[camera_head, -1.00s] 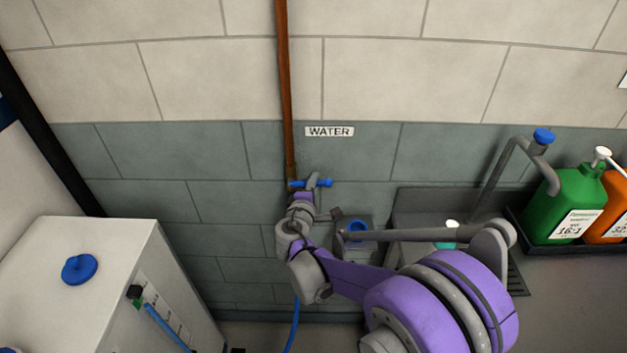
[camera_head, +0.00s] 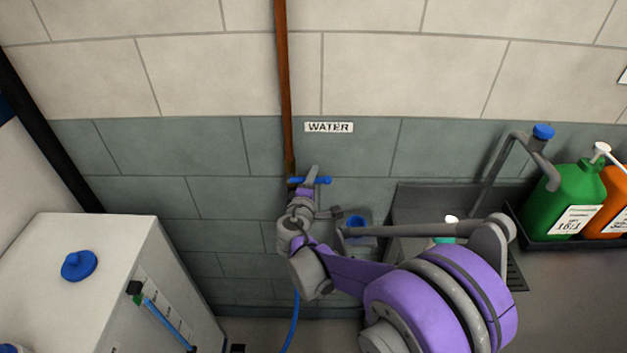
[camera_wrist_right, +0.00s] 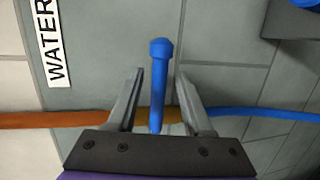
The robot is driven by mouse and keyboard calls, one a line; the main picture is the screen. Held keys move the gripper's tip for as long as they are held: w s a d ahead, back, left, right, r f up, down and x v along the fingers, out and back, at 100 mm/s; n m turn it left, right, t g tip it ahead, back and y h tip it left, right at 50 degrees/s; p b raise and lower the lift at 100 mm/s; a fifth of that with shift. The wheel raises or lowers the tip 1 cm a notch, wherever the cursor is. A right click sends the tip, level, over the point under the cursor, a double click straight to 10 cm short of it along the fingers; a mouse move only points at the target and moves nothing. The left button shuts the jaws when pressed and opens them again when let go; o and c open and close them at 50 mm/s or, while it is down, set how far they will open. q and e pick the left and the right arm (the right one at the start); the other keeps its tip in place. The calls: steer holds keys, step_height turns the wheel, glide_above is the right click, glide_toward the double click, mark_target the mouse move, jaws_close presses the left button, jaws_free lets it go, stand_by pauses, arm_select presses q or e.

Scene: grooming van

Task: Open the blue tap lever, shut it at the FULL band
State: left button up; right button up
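The blue tap lever (camera_head: 322,181) sits on the copper pipe below the WATER sign and points right, across the pipe, in the head view. In the right wrist view the blue lever (camera_wrist_right: 160,85) stands between the two fingers, with a visible gap on each side. My right gripper (camera_head: 309,176) is at the tap, open around the lever; its fingers also show in the right wrist view (camera_wrist_right: 157,92). A white tank (camera_head: 90,250) at the left has a blue cap (camera_head: 79,265) and a sight tube (camera_head: 165,322) with tick marks. A FULL band cannot be made out. My left gripper is out of view.
A blue hose (camera_head: 294,325) runs down below the tap. A sink (camera_head: 415,205) with a grey spout (camera_head: 500,165) stands right of it. Green (camera_head: 565,205) and orange (camera_head: 615,208) bottles stand in a dark tray at the right. My right arm covers part of the counter.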

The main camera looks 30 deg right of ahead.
steer(key=v, duration=1)
steer(key=shift+s+a, duration=0.25)
steer(key=shift+s, duration=0.05)
steer(key=shift+r, duration=0.1)
stand_by(0.8)
